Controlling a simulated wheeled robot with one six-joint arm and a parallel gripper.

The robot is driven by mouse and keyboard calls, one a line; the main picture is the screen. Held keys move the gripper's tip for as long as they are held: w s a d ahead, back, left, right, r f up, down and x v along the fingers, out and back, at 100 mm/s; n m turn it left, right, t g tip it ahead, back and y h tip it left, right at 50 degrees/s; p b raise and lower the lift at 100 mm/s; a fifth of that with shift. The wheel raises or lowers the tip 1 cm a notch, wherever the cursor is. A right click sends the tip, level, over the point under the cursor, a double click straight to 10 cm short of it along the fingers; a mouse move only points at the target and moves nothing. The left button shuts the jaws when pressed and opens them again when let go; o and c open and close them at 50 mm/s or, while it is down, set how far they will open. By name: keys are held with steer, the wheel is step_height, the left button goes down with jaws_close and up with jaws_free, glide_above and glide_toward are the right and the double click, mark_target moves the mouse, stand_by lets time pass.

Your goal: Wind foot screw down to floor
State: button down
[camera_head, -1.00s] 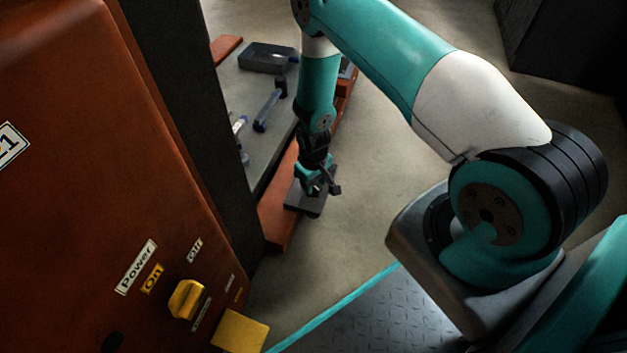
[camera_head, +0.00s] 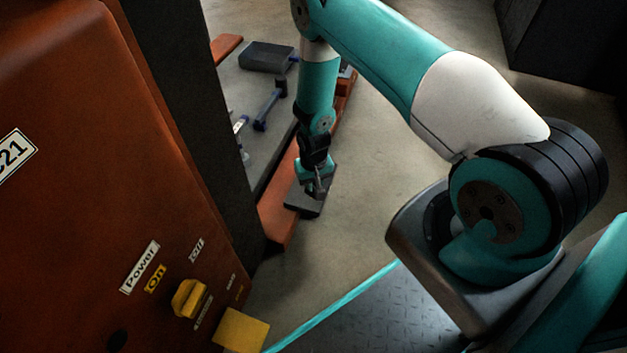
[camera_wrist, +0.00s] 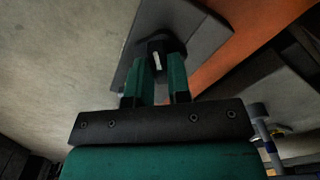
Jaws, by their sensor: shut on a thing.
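My gripper (camera_head: 317,186) points down at the outer edge of the orange frame, over a dark grey bracket plate (camera_head: 305,205). In the wrist view the two green fingers of my gripper (camera_wrist: 160,66) are shut on the dark head of the foot screw (camera_wrist: 163,45), which carries a pale mark. The plate (camera_wrist: 200,35) lies behind the screw head, against the orange beam (camera_wrist: 258,45). The screw's lower end and its distance to the floor are hidden.
An orange cabinet with a yellow power knob (camera_head: 188,298) fills the left. Bare concrete floor (camera_head: 385,165) lies right of the frame.

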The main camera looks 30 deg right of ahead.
stand_by(0.3)
steer(key=m, duration=0.4)
steer(key=shift+f+m+p, duration=0.1)
steer(key=shift+m+p, duration=0.3)
steer(key=m, duration=0.2)
steer(key=shift+m+p, duration=0.3)
steer(key=shift+f+m, duration=0.1)
steer(key=shift+m, duration=0.9)
steer(key=m, duration=0.4)
steer(key=shift+f+p, duration=0.1)
steer(key=shift+p, duration=0.25)
steer(key=shift+m, duration=0.3)
